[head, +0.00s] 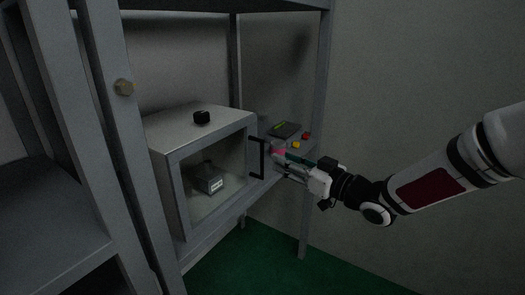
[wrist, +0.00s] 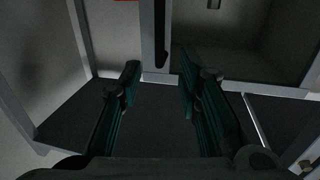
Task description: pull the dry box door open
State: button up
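The dry box (head: 190,128) is a grey cabinet on a shelf, and its framed window door (head: 182,210) looks shut in the head view. A black bar handle (head: 257,158) stands on the door's right side. The handle (wrist: 155,40) also shows in the wrist view, ahead of the gap between my fingers. My gripper (head: 277,160) is just right of the handle in the head view. In the wrist view my gripper (wrist: 158,72) is open, its two fingers apart with nothing between them. I see no clear contact with the handle.
A dark flat device (head: 285,130) and red and yellow buttons (head: 296,144) lie behind my gripper. A rack post (head: 122,130) stands at left. Green floor is clear.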

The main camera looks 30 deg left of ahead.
jog(key=x, duration=0.9)
jog(key=shift+a, duration=0.25)
jog(key=shift+f, duration=0.1)
jog(key=shift+w, duration=0.1)
grip_shut()
